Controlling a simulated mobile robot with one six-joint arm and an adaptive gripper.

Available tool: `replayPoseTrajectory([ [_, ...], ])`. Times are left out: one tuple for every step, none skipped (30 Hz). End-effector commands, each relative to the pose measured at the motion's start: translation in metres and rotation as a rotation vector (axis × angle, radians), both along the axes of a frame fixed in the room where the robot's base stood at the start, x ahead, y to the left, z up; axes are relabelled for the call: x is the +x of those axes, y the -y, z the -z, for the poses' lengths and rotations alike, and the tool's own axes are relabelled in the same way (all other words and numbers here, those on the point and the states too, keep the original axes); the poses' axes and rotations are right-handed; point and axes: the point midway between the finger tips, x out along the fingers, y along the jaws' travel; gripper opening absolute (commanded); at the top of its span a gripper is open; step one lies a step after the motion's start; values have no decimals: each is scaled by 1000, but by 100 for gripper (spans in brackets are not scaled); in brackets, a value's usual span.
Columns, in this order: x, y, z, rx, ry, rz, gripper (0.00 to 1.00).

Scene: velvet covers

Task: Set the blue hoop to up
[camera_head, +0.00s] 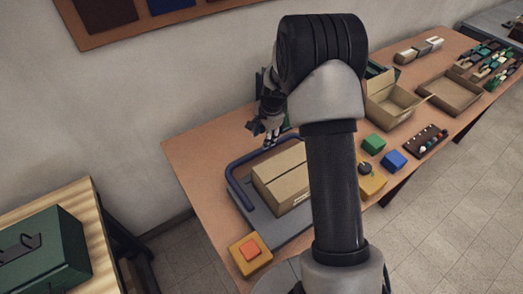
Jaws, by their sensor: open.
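The blue hoop (232,180) is a bent blue bar on a grey base plate (283,231). It appears to lie low, running along the left and far sides of a closed cardboard box (282,180). Its right end is hidden behind my arm. My gripper (262,131) is open and empty, above the far side of the hoop; whether it touches the bar cannot be told.
A yellow block with an orange button (250,252) sits at the near table corner. To the right are a yellow block with a dark knob (371,182), a green block (373,144), a blue block (395,160) and an open carton (390,103). A wall stands behind.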

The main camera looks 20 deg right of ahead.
Motion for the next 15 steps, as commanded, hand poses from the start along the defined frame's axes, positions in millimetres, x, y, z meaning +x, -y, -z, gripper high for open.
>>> replayPoseTrajectory([
  [2,-1,15,1,-3,0,41],
  [3,-1,21,1,-3,-1,41],
  [5,-2,30,2,-2,0,41],
  [6,-2,36,0,-2,-1,41],
  [7,-2,42,2,-2,0,41],
  [9,-3,50,2,-2,0,41],
  [10,-3,55,2,-2,0,41],
  [11,-3,60,2,-2,0,41],
  [12,-3,66,1,-1,0,41],
  [13,-3,70,1,-1,0,41],
  [14,-3,73,1,-1,0,41],
  [15,-4,77,1,-1,-1,41],
  [15,-4,80,1,0,-1,41],
  [16,-4,82,1,0,-1,41],
  [16,-4,84,1,0,-1,41],
])
